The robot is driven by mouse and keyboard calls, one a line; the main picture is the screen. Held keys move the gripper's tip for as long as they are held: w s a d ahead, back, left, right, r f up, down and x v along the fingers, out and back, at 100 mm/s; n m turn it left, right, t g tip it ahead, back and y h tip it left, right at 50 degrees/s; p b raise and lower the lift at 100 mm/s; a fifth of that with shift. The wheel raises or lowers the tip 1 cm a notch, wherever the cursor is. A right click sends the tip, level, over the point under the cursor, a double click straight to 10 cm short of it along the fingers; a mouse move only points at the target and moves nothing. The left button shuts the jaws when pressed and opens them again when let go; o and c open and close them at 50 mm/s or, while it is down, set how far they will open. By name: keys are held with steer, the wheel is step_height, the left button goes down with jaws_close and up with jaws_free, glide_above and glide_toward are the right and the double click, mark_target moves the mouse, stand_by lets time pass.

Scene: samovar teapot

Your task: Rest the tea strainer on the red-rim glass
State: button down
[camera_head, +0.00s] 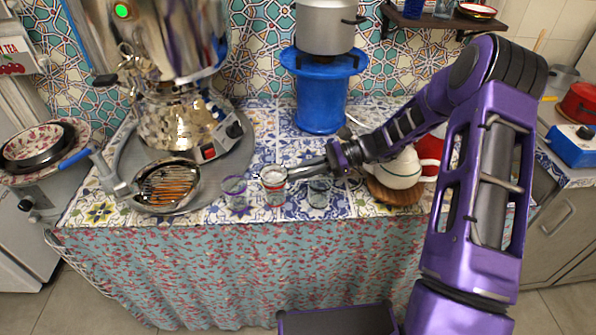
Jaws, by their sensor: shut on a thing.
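The red-rim glass (275,194) stands near the front edge of the tiled counter, between a purple-rim glass (235,194) and another clear glass (319,194). My gripper (296,172) reaches in from the right, low over the counter, with its fingers pointing left. It is shut on the tea strainer (272,174), whose small pale bowl shows at the mouth of the red-rim glass. The handle is mostly hidden by the fingers. I cannot tell whether the strainer touches the rim or hangs just above it.
A white teapot (399,171) sits on a round wooden board (396,195) under my forearm. A blue stand (320,105) holding a metal pot (325,27) is behind. Tiles behind the glasses are clear.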

steer(key=c, duration=0.8)
jaws_free()
steer(key=shift+c, duration=0.2)
